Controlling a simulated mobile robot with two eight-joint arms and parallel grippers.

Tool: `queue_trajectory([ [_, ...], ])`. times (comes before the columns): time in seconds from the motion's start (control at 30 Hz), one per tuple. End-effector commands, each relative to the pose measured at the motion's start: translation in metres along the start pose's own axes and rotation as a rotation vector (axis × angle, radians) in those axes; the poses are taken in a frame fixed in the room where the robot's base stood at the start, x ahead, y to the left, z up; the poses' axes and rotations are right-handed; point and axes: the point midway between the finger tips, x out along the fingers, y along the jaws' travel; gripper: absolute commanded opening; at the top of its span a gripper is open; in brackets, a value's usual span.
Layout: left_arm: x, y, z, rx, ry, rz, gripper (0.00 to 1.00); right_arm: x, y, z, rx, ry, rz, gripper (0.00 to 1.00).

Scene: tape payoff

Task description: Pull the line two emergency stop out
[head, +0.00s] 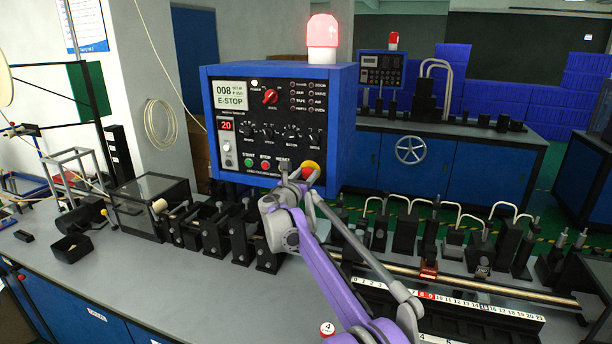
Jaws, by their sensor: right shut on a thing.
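The emergency stop (310,167) is at the lower right of the near control panel's face. Its yellow surround and a little red show; my gripper hides the rest. My right gripper (301,178) is at the emergency stop, shut on its knob, its arm reaching up from the bottom of the head view. The blue-framed control panel (281,74) has a screen (231,97) reading "E-STOP". A red beacon (323,32) on top is lit. I cannot tell from the picture whether the knob is in or out. My left gripper is not in view.
Several black fixtures (240,240) stand below the panel on the grey bench (150,290). A metal rod and a numbered scale (440,298) run along the right. A second panel (382,70) with a red beacon stands behind. The bench's front left is mostly clear.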

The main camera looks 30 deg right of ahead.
Motion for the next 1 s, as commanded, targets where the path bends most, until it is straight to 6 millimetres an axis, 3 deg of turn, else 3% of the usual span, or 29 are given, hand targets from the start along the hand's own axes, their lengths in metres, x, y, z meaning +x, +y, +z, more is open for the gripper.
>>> queue_trajectory([
  [0.77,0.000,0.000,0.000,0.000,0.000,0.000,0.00,-0.012,0.000,-0.001,0.000,0.001,0.000,0.00],
  [0.8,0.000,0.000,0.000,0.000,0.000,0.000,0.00,-0.012,0.000,-0.001,0.000,0.001,0.000,0.52],
  [0.93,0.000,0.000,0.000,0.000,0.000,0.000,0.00,-0.012,0.000,-0.001,0.000,0.001,0.000,0.75],
  [1.0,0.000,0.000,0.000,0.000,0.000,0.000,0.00,-0.012,0.000,-0.001,0.000,0.001,0.000,0.79],
])
